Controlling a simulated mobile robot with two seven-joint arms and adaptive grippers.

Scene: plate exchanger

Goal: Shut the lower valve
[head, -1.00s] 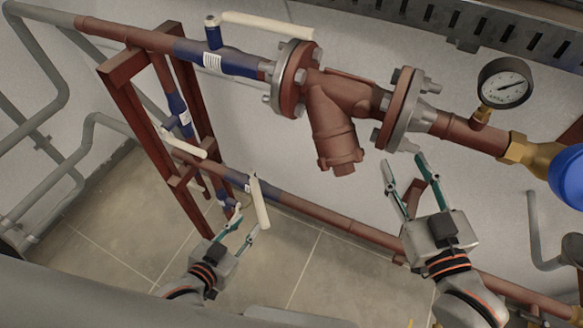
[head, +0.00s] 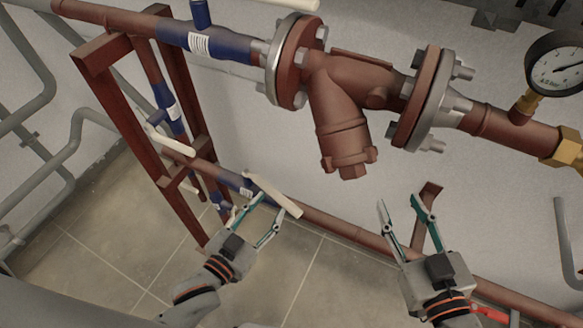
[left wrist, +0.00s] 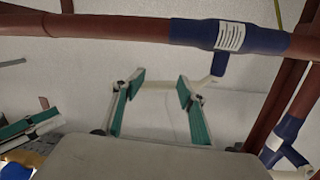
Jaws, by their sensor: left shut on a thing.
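The lower valve (head: 237,182) is a blue body with a white label on the lower brown pipe. Its cream lever (head: 284,202) slants down to the right, at an angle to the pipe. My left gripper (head: 267,203) is at the lever, its fingers shut on it. In the left wrist view the blue valve body (left wrist: 228,35) sits on the pipe, and the lever (left wrist: 157,85) runs across between the fingertips (left wrist: 160,82). My right gripper (head: 402,203) is open and empty, below the brown strainer.
The upper pipe carries another blue valve (head: 205,42), flanges and the strainer (head: 343,125). A pressure gauge (head: 560,67) is at the right. A red-brown frame (head: 118,125) and a small blue valve (head: 166,100) stand left. Tiled floor (head: 95,240) is open below.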

